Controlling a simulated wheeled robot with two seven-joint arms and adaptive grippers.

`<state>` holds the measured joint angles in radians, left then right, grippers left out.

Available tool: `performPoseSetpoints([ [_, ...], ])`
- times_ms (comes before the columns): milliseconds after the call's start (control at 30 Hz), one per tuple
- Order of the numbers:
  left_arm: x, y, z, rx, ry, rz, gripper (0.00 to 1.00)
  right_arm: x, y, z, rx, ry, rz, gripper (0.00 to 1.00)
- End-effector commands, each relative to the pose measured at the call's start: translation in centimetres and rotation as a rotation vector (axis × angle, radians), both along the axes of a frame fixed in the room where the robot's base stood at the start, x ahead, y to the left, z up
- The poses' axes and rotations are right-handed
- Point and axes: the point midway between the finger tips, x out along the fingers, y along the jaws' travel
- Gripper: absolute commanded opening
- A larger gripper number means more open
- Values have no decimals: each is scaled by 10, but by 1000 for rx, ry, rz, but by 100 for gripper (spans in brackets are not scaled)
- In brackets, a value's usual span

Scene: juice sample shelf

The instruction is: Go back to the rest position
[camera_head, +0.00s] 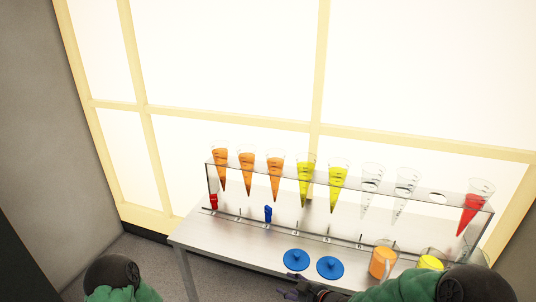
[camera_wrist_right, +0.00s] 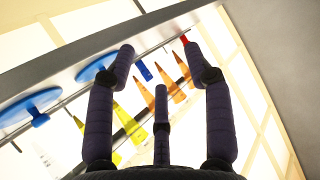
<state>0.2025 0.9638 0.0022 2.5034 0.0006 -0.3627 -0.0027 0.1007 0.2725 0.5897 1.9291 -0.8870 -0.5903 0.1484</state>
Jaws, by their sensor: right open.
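My right gripper (camera_head: 300,291) is at the bottom of the head view, low by the table's front edge. In the right wrist view its fingers (camera_wrist_right: 160,52) are spread wide, with nothing between them. My left arm shows only as a green link at the lower left of the head view; its gripper is out of the picture. A clear rack (camera_head: 330,176) on the metal table (camera_head: 215,238) holds orange cones (camera_head: 246,172), yellow cones (camera_head: 306,182), clear cones (camera_head: 371,182) and a red cone (camera_head: 474,205). One hole (camera_head: 437,198) near the right is empty.
Two blue lids (camera_head: 296,260) with knobs lie near the front edge, close to my right gripper. An orange mug (camera_head: 382,263), a yellow-filled cup (camera_head: 430,262) and a blue piece (camera_head: 267,213) stand on the table. Floor left of the table is free.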

Motion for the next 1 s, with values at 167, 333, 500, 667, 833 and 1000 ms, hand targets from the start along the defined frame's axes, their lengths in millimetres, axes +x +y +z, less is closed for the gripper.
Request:
performPoseSetpoints([
  [167, 0, 0, 5, 0, 0, 0, 100, -19, -5, -33, 13, 132, -69, 52],
  [333, 0, 0, 12, 0, 0, 0, 100, -53, -12, -77, 22, 322, -168, 52],
  [500, 0, 0, 21, 0, 0, 0, 100, -116, -20, -130, 17, 594, -301, 52],
  [667, 0, 0, 28, 0, 0, 0, 100, -185, -24, -165, -3, 841, -413, 52],
  [833, 0, 0, 32, 0, 0, 0, 100, -240, -26, -182, -23, 1020, -494, 52],
  [1000, 0, 0, 33, 0, 0, 0, 100, -262, -26, -186, -33, 1090, -524, 52],
])
